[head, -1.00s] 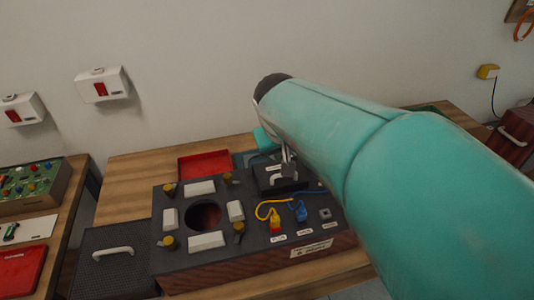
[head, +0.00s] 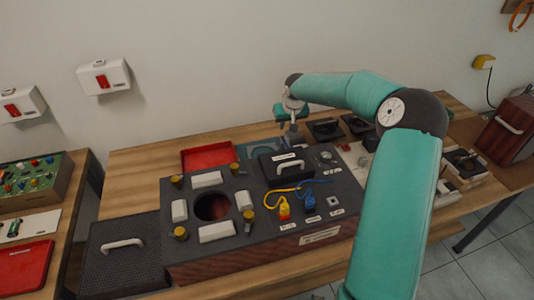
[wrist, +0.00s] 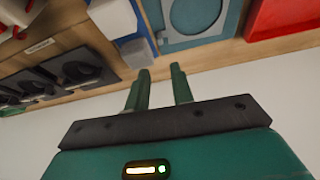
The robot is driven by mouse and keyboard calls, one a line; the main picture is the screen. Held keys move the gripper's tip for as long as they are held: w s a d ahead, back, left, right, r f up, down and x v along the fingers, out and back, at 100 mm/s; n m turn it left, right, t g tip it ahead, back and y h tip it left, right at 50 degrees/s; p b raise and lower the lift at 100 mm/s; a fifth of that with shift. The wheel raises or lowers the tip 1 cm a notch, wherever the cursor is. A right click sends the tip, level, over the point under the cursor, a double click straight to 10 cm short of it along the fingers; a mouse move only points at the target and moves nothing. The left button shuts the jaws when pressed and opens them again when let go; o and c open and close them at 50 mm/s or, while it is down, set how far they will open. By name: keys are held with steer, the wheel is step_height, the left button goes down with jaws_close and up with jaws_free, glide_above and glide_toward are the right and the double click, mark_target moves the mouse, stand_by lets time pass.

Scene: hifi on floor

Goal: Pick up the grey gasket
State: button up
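In the wrist view a grey ring (wrist: 190,14), which looks like the gasket, lies on a blue-grey tray (wrist: 226,32); the top edge of the picture cuts it off. In the head view only part of that tray (head: 258,147) shows behind the black console, and I cannot make out the ring there. My gripper (wrist: 160,78) is open, with two green fingers apart and nothing between them. In the head view my gripper (head: 291,136) is over the back of the bench, right of the tray.
A red tray (head: 208,156) stands left of the blue-grey one. The black console (head: 180,254) with cables and a raised handled box (head: 285,168) stands in front. Dark holders (head: 325,128) are to the right. The wall is close behind.

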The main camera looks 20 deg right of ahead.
mark_target(282, 143)
steer(key=x, duration=1.4)
steer(key=shift+f, duration=0.1)
jaws_close()
